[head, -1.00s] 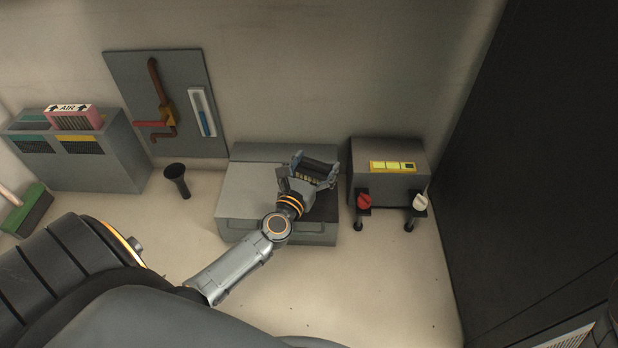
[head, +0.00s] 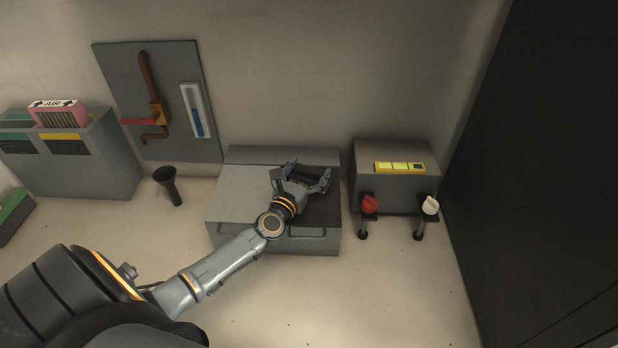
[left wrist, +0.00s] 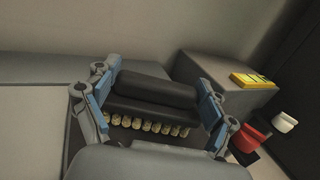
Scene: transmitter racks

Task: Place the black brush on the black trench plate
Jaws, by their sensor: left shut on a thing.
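The black brush (head: 309,173), a dark block with a row of tan bristle tufts, is held between the fingers of my left gripper (head: 307,174). In the left wrist view the brush (left wrist: 155,97) lies crosswise between the two blue-padded fingers (left wrist: 155,100), bristles toward the camera. The black trench plate (head: 322,212) is the dark panel on the right part of the grey box's top. My gripper and the brush are over the plate's rear part and hide some of it. I cannot tell whether the brush touches it. My right gripper is not in view.
The grey box (head: 238,195) stands against the wall. To its right is a unit with a red knob (head: 369,203), a white knob (head: 430,205) and a yellow strip (head: 400,167). A black funnel (head: 169,185) stands left. The floor in front is clear.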

